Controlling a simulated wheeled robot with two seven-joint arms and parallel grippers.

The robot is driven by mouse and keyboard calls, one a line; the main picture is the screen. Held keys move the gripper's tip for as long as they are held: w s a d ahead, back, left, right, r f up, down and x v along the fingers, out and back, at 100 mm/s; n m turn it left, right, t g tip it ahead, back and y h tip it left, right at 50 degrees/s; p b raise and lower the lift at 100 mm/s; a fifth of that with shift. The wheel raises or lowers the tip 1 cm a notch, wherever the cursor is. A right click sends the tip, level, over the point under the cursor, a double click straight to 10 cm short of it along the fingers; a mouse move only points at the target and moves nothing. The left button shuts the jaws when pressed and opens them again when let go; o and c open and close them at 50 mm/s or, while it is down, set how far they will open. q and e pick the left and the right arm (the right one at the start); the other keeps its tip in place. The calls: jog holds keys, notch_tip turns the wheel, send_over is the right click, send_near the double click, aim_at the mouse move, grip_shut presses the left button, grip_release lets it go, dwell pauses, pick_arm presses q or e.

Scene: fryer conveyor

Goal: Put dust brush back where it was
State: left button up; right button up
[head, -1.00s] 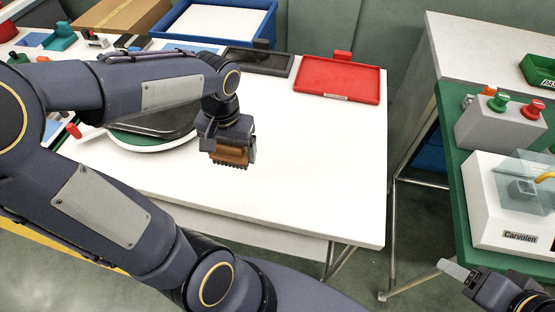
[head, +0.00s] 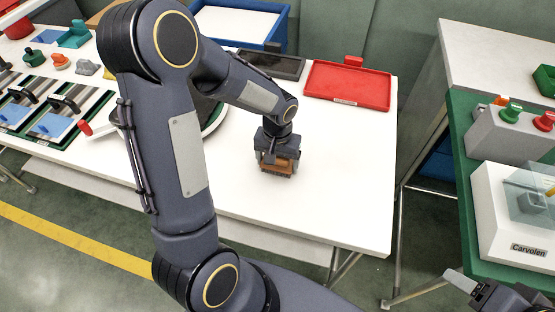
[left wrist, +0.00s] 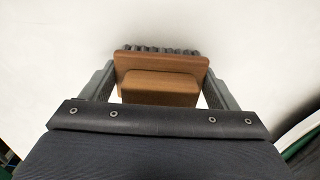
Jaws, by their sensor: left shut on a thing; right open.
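The dust brush (head: 280,166) has a brown wooden body and dark bristles. My left gripper (head: 277,158) is shut on it, over the white table (head: 340,190). In the left wrist view the brush (left wrist: 160,75) sits between the two fingers, with its bristles at the far side against a white surface. I cannot tell whether the bristles touch the table. My right gripper (head: 460,282) is at the lower right corner, apart from the table, open and empty.
A red tray (head: 348,85) and a dark tray (head: 272,64) lie along the back of the table. A blue bin (head: 284,22) stands behind. A round-edged dark item (head: 208,118) is partly hidden by my left arm. The table's front right is clear.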

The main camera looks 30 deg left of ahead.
pick_arm(q)
jog(key=shift+f, duration=0.1)
jog(key=o, duration=0.8)
notch_tip(320, 180, up, 12)
jog(key=shift+f+p, duration=0.15)
jog(key=shift+p, duration=0.2)
jog(key=shift+s+r, duration=0.1)
jog(key=shift+r, duration=0.2)
jog(key=s+d+r+t+h, duration=0.1)
jog(key=s+t, duration=0.1)
jog(key=s, duration=0.3)
jog(key=s+d+r+t+h, duration=0.1)
jog(key=s+r, duration=0.1)
jog(key=s, duration=0.4)
jog(key=s+d+r+m+t+h, duration=0.1)
jog(key=s+d+r+t, duration=0.1)
jog(key=s, duration=0.3)
jog(key=shift+s+t+h, duration=0.3)
jog(key=shift+s+h, duration=0.1)
